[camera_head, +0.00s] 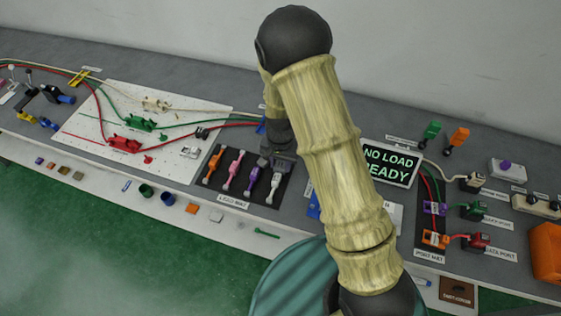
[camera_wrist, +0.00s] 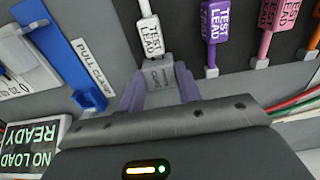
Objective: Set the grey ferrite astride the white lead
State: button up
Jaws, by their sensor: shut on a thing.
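My gripper (camera_wrist: 160,92) has purple fingers, which are closed on the two sides of a grey block, the ferrite (camera_wrist: 160,76), with small print on it. In the head view my gripper (camera_head: 281,151) is over the back of the dark lead mat, behind the white lead (camera_head: 275,185); the ferrite cannot be made out there.
Purple (camera_head: 251,178), pink (camera_head: 233,168) and orange (camera_head: 213,165) leads lie left of the white one. A blue pull clamp (camera_wrist: 62,55) stands close by on the other side. The NO LOAD READY sign (camera_head: 389,163) is right of my arm. A white board (camera_head: 95,110) carries red and green cables.

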jog(key=shift+f, duration=0.4)
jog(key=o, duration=1.5)
jog(key=shift+o, duration=0.2)
jog(key=shift+r+p, duration=2.9)
jog(key=shift+r, duration=0.65)
